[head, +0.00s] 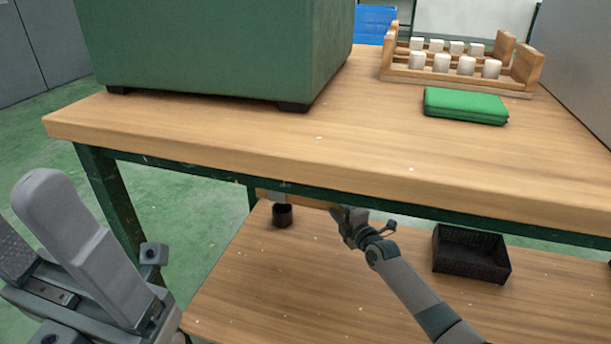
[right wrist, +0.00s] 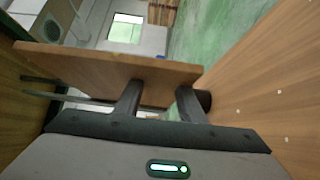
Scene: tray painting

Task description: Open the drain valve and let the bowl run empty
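My left gripper (head: 45,225) is large and close in the head view, at the lower left. Its fingers are apart and nothing shows between them. My right gripper (head: 345,212) is under the tabletop, at the end of the arm from the lower right. In the right wrist view its fingers (right wrist: 158,100) are apart with a flat wooden piece (right wrist: 95,70) at their tips. I cannot tell whether they clamp it. A dark round cup-like thing (head: 282,216) is just left of this gripper in the head view. I cannot make out the bowl or the drain valve.
The tabletop (head: 230,135) overhangs the lower shelf (head: 310,285). A black bin (head: 470,255) stands on the shelf at right. A green box (head: 210,45), a green pad (head: 465,106) and a wooden rack (head: 455,84) with several white cylinders are on top.

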